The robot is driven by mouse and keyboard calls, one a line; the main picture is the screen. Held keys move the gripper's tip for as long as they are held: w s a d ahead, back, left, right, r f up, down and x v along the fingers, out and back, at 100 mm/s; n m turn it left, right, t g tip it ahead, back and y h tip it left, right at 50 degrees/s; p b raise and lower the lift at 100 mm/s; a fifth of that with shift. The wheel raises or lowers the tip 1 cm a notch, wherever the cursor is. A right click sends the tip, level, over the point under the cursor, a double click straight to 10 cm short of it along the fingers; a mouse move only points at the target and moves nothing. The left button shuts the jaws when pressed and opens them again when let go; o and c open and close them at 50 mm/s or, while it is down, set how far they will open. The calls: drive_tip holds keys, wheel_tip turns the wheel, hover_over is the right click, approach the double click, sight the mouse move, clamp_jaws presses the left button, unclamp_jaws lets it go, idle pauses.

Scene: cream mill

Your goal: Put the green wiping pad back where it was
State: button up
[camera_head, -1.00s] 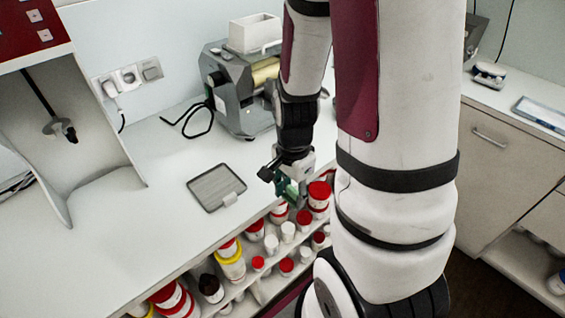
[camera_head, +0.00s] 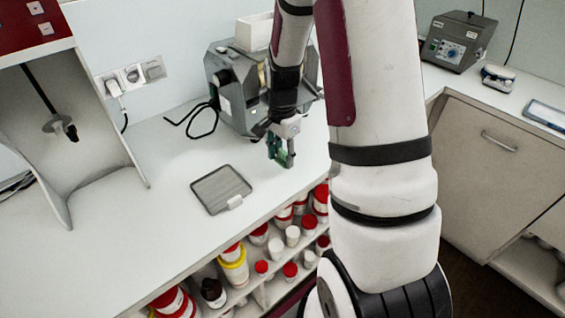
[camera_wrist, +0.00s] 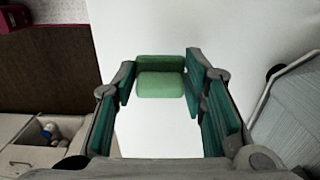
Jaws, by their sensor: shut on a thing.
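The green wiping pad (camera_wrist: 160,85) is between the fingertips of my gripper (camera_head: 281,154) in the wrist view. It is a small, light green, two-part block. My gripper is shut on it, with a teal-lined finger at each side. In the head view the gripper points down over the white worktop (camera_head: 150,215), in front of the grey machine and right of the grey mesh tray. The pad is hard to tell from the green fingers in that view. The gap between pad and worktop cannot be judged exactly.
The grey mesh tray (camera_head: 221,189) lies left of my gripper. The grey machine (camera_head: 236,85) with a black cable stands behind. Red-lidded jars (camera_head: 285,215) fill the shelf below the front edge. The worktop between the tray and my gripper is clear.

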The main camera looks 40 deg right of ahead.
sight(282, 159)
drive_tip(key=shift+w+f+p, duration=0.1)
drive_tip(key=shift+f+p, duration=0.2)
drive_tip(key=shift+f, duration=1.45)
drive_tip(key=shift+f, duration=0.2)
drive_tip(key=o, duration=1.2)
